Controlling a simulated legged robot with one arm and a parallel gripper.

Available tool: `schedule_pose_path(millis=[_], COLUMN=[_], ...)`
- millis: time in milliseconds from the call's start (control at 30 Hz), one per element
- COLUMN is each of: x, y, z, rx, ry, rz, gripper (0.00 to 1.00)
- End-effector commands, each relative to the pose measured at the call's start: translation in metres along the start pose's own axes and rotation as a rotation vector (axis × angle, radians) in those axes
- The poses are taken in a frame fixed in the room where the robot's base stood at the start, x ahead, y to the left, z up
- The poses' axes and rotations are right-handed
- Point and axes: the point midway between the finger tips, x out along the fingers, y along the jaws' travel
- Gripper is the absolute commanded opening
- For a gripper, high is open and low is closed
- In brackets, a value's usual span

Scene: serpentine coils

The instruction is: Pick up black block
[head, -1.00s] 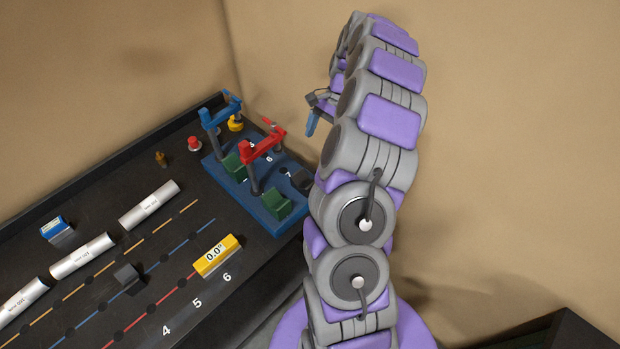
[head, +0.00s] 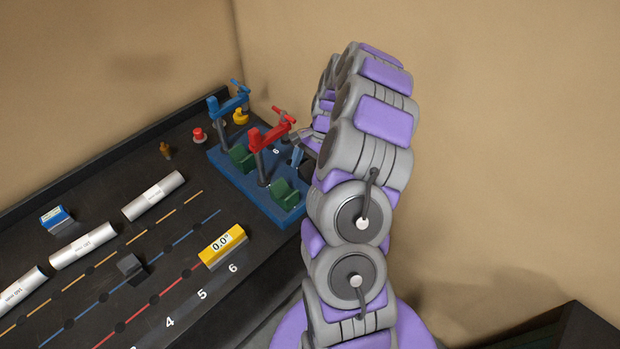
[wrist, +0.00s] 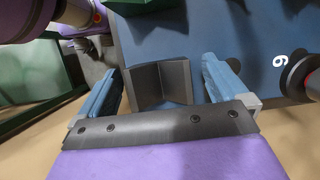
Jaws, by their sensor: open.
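A black block (wrist: 160,84) with a V-shaped notch sits on the blue base plate in the wrist view. My gripper (wrist: 163,82) is open, with one light-blue finger on each side of the block. A gap shows beside each finger, and the block is not gripped. In the head view my gripper (head: 297,156) is low over the right end of the blue base plate (head: 234,186), behind the red clamp. The block there is mostly hidden by my arm and fingers. Another dark block (head: 131,266) lies on the black table, left of the yellow level.
A red clamp (head: 268,136) and a blue clamp (head: 230,106) stand on the plate, with green blocks (head: 285,191) beside them. The yellow level (head: 222,246), silver cylinders (head: 153,196) and a blue-white box (head: 56,218) lie on the table. A wall stands behind.

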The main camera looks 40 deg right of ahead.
Motion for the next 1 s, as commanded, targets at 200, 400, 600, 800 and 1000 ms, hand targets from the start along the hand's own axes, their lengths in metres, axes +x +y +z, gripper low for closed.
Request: schedule_pose_path(millis=[200,400,600,800,1000], x=[0.0168,0.0162,0.0172,0.0174,0.0173], y=[0.0015,0.0015,0.0005,0.0007,0.0002], z=[-0.0112,-0.0106,-0.005,-0.0043,-0.006], rx=[0.002,0.002,0.002,0.002,0.002], ry=[-0.01,-0.009,-0.003,-0.006,-0.009], rz=[-0.003,-0.002,0.0,0.0,-0.001], gripper=[1.0,0.94,0.75,0.56,0.37])
